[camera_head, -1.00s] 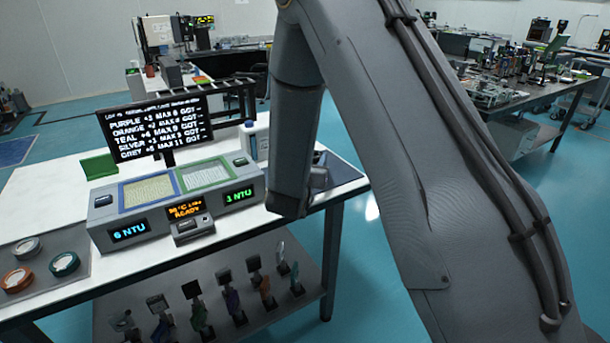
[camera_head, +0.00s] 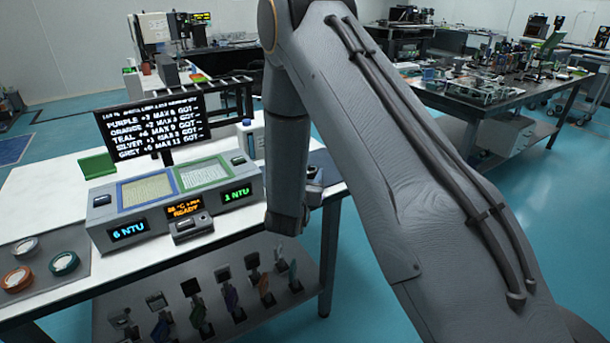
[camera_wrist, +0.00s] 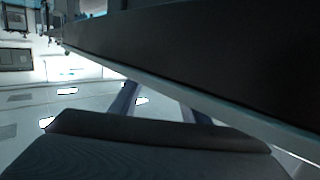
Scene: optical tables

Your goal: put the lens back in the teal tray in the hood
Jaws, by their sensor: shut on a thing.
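In the wrist view two bluish-grey prongs, which look like the fingers of my gripper (camera_wrist: 160,98), stand out beyond a dark body at the bottom. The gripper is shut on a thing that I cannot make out. A dark slab crosses in front and hides part of the right finger. In the head view the gripper is hidden by my arm, which hangs by the right end of the white bench. I cannot identify the lens, the teal tray or the hood in either view.
The white bench (camera_head: 50,208) carries a grey console (camera_head: 150,222), a black screen (camera_head: 150,125) and several ringed discs on a dark mat (camera_head: 85,240). Small mounts stand on its lower shelf (camera_head: 275,308). A crowded dark table (camera_head: 440,105) stands back right, with open teal floor (camera_head: 365,240) between.

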